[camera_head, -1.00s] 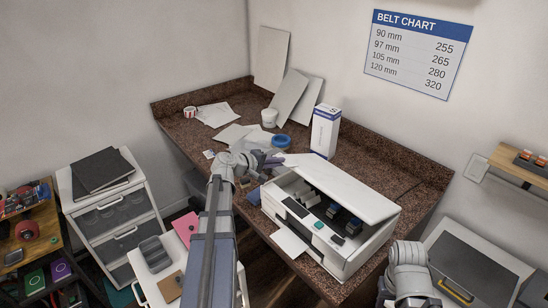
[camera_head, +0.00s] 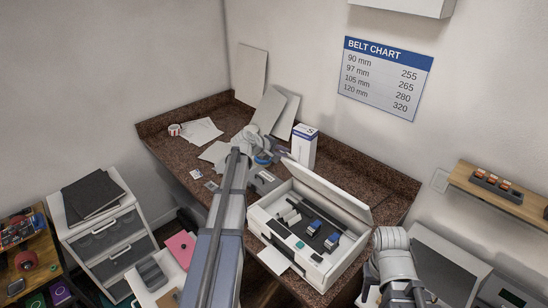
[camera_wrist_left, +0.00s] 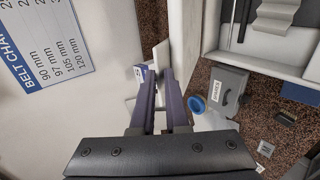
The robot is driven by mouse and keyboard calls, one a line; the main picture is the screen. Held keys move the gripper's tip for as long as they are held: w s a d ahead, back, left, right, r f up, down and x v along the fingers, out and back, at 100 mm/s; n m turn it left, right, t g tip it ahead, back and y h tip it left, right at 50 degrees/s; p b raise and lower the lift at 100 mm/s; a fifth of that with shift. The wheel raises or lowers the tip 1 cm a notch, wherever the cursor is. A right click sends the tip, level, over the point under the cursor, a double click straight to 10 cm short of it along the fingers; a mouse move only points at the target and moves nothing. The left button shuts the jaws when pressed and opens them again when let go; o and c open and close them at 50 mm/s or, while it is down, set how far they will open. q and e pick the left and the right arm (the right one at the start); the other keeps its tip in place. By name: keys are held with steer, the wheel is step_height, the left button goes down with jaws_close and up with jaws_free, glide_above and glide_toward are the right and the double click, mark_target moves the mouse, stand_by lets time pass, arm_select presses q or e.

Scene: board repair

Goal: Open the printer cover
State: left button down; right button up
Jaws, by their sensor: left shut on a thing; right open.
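The white printer (camera_head: 262,225) stands on the speckled counter, its cover (camera_head: 330,192) tilted up steeply along the back edge. The open inside shows dark rails and blue-topped parts (camera_head: 332,241). My left gripper (camera_head: 283,153) is at the cover's left end, at its raised edge. In the left wrist view, the two purple fingers of my left gripper (camera_wrist_left: 162,82) close around the white cover edge (camera_wrist_left: 160,58); the exact contact is partly hidden. My right arm stands at the lower right, beside the printer; its fingers do not show.
A white and blue box (camera_head: 304,146) stands behind the printer. A blue tape roll (camera_head: 263,158) and a grey box (camera_head: 264,181) lie to its left. Papers (camera_head: 201,131) lie farther left. A shelf (camera_head: 500,190) hangs on the right wall. The counter's back right is clear.

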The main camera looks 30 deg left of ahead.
arm_select(q)
steer(key=shift+w+d+r+p, duration=0.2)
steer(key=shift+w+r, duration=0.1)
steer(key=shift+w, duration=0.35)
steer(key=shift+w+d+r+p, duration=0.25)
steer(key=shift+w+r, duration=0.1)
steer(key=shift+w, duration=0.35)
steer(key=shift+w+d+r+p, duration=0.2)
steer(key=shift+w+r, duration=0.1)
steer(key=shift+w, duration=0.35)
steer(key=c, duration=1.3)
jaws_free()
steer(key=shift+s, duration=0.1)
steer(key=shift+s+r, duration=0.1)
